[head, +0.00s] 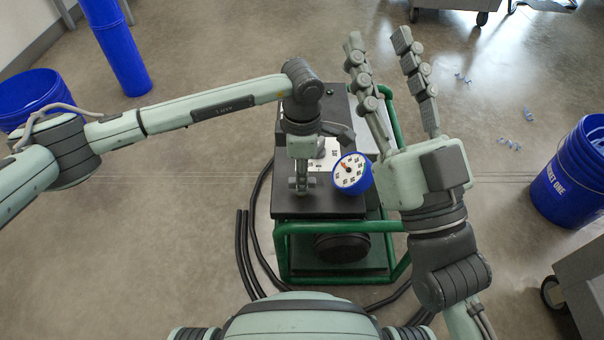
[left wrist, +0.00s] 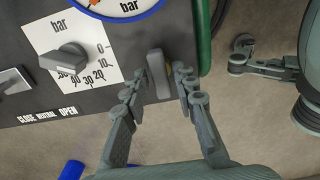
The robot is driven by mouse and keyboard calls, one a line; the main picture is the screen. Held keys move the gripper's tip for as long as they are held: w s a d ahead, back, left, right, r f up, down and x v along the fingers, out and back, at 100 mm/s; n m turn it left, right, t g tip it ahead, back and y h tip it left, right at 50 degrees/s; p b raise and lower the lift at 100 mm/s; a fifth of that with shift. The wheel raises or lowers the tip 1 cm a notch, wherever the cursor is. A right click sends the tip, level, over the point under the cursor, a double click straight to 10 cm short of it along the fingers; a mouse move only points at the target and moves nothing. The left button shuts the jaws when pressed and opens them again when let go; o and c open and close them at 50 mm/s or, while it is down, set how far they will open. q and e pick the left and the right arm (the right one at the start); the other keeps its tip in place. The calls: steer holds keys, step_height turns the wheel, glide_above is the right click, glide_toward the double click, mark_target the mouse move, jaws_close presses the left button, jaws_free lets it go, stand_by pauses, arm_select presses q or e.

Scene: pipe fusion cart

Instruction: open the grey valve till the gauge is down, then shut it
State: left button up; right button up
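The blue-rimmed gauge (head: 352,173) has a white face and stands on the cart's dark top. Its orange needle points up and left in the head view; its lower edge shows in the left wrist view (left wrist: 128,8). A grey upright handle (left wrist: 158,76), which looks like the grey valve, stands by the panel's right edge with a brass bit beside it. My left gripper (left wrist: 160,78) has its fingers on both sides of this handle, with small gaps apparent; firm contact is not visible. In the head view the left gripper (head: 302,184) hides the handle. My right gripper (head: 380,42) is open and empty, raised beside the cart.
The panel carries a grey knob (left wrist: 66,58) on a white bar scale and a lever (left wrist: 12,80) near the CLOSE, NEUTRAL, OPEN label. A green frame (head: 330,228) surrounds the cart. Black hoses (head: 243,250) lie left; blue buckets (head: 568,180) stand apart on open floor.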

arm_select(q)
jaws_close()
steer(key=shift+n, duration=0.4)
steer(key=n, duration=0.3)
steer(key=shift+n, duration=0.4)
steer(key=n, duration=0.4)
steer(key=shift+n, duration=0.3)
steer(key=n, duration=0.3)
steer(key=shift+n, duration=0.3)
steer(key=n+p, duration=0.1)
steer(key=n, duration=0.2)
steer(key=shift+n, duration=1.1)
arm_select(e)
steer(key=shift+w+a+f+g, duration=0.2)
steer(key=shift+a+f+g, duration=0.05)
steer(key=shift+f+g, duration=0.4)
steer(key=shift+w+a+f+g, duration=0.25)
steer(key=shift+f+g, duration=0.3)
steer(key=shift+f, duration=0.15)
